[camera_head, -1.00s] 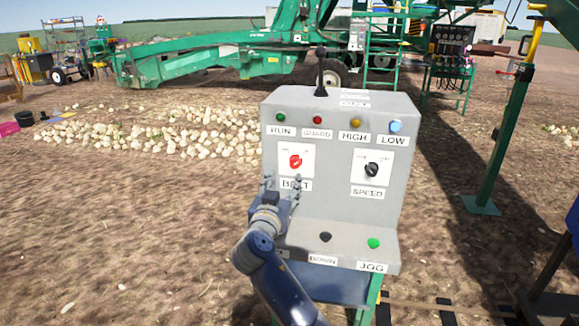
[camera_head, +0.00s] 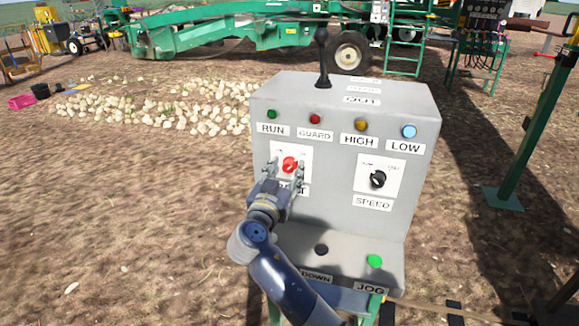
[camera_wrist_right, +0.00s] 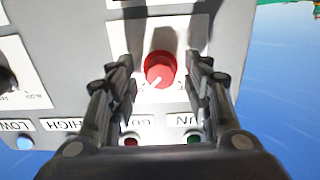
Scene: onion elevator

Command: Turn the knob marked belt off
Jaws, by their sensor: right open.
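The red belt knob (camera_head: 289,165) sits on a white plate on the left of the grey control box (camera_head: 345,110). Its BELT label is partly hidden by my gripper. My right gripper (camera_head: 285,168) is open in front of the knob, with one finger at each side of it. In the right wrist view the red knob (camera_wrist_right: 160,70) lies between the two open fingers (camera_wrist_right: 160,80), with a gap on both sides. A pale pointer mark shows on the knob there. My left gripper is not in view.
A black speed knob (camera_head: 378,179) is on the right of the panel. Lamps for run, guard, high and low line the top, and a black lever (camera_head: 323,60) rises behind. A black button (camera_head: 321,250) and a green jog button (camera_head: 375,261) sit on the lower ledge.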

